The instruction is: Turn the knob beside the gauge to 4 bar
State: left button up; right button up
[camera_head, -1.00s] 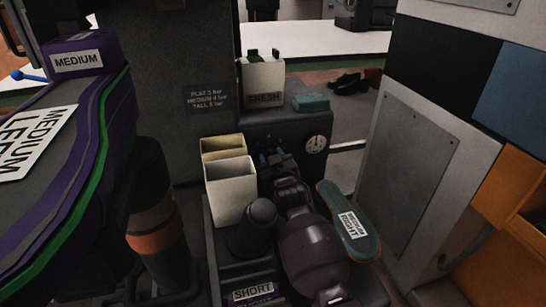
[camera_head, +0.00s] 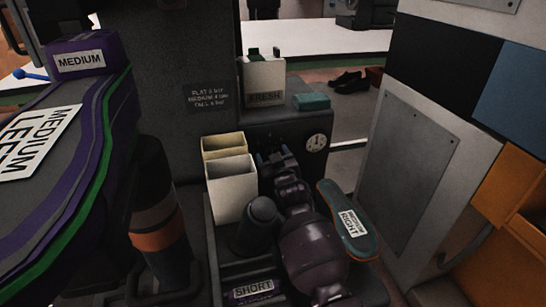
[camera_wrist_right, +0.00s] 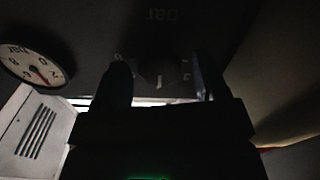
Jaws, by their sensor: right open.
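The round white gauge (camera_head: 316,143) sits on the front of the dark machine housing. It also shows at the left of the right wrist view (camera_wrist_right: 33,65), tilted, with a red needle; I cannot read its value surely. The dark round knob (camera_wrist_right: 160,72) shows in the right wrist view with a pale mark line and numerals around it. My right gripper (camera_head: 268,158) is open at the housing, left of the gauge. In the wrist view its dark fingers (camera_wrist_right: 160,85) stand on either side of the knob; contact is unclear. In the head view the gripper hides the knob. My left gripper is out of view.
A sign (camera_head: 207,97) lists bar settings. A white bin marked FRESH (camera_head: 264,83) and a teal block (camera_head: 311,102) stand on the housing. Open bins (camera_head: 231,190) are left of my right arm, and a teal insole marked MEDIUM RIGHT (camera_head: 349,222) lies right of it.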

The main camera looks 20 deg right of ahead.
jog(key=s+p, duration=0.3)
jog(key=s, duration=0.7)
jog(key=shift+s, duration=0.4)
dwell(0.4)
